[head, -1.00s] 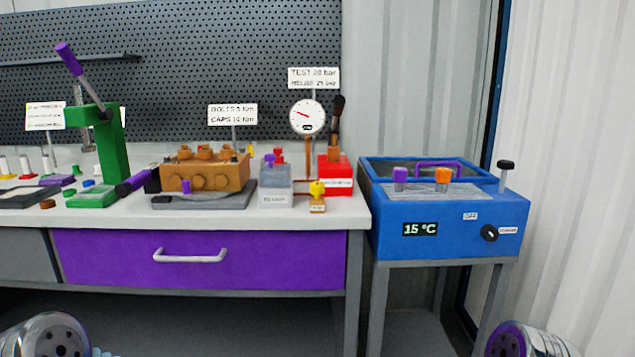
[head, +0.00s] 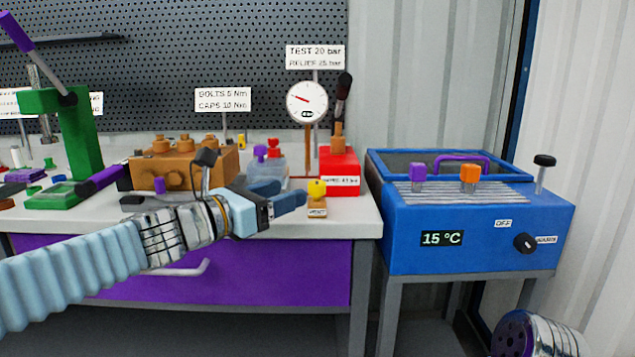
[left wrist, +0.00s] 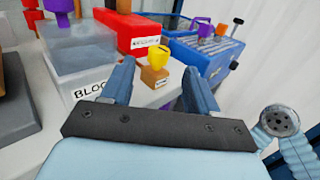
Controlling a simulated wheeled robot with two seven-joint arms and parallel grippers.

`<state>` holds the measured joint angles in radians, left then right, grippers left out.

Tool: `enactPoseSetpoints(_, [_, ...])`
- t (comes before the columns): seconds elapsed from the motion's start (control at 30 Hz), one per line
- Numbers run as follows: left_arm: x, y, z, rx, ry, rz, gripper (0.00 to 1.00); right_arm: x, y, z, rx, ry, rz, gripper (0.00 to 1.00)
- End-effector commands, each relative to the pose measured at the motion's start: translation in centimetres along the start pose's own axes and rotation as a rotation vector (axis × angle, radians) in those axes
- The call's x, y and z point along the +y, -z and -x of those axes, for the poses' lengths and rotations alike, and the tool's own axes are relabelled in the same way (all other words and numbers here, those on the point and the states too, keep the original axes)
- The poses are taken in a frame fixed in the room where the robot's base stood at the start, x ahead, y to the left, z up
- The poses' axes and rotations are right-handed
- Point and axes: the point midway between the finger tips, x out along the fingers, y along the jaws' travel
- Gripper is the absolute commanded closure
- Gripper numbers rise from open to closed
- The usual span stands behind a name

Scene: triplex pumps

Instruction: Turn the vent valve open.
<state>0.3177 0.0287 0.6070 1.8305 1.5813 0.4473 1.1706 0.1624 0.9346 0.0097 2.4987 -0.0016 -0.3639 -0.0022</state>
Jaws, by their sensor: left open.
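A yellow knob (head: 317,189), which I take to be the vent valve, stands upright on a small orange-brown block (head: 317,210) near the bench's front right edge. The label on the block is too small to read surely. My left gripper (head: 292,192) is open and empty, just left of the knob with its fingers pointing toward it. In the left wrist view the knob (left wrist: 157,56) appears beyond and between the open fingertips (left wrist: 154,60), with no visible contact. My right gripper is not in view.
A grey block (left wrist: 85,72) with a purple knob is left of the fingers. A blue bath unit (head: 478,230) stands right of the bench. My left arm crosses over the purple drawer.

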Motion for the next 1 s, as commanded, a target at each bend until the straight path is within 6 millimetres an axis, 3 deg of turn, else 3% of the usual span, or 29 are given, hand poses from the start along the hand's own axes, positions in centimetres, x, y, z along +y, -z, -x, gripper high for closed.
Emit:
enactPoseSetpoints(0.2, [0.0, 0.0, -5.2, 0.0, 0.004, 0.004, 0.41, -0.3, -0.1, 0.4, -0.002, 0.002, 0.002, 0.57])
enactPoseSetpoints(0.4, [-0.1, 0.0, -8.2, 0.001, 0.003, 0.0, 0.41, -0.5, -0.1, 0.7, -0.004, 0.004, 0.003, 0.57])
enactPoseSetpoints(0.8, [0.0, 0.1, -9.2, 0.002, -0.001, -0.002, 0.41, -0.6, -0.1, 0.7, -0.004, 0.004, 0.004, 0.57])
enactPoseSetpoints(0.87, [0.0, 0.1, -9.2, 0.002, -0.001, -0.002, 0.47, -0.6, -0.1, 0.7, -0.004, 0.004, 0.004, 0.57])
enactPoseSetpoints(1.0, [0.0, 0.1, -9.2, 0.002, -0.001, -0.002, 0.68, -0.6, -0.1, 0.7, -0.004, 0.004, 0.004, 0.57])
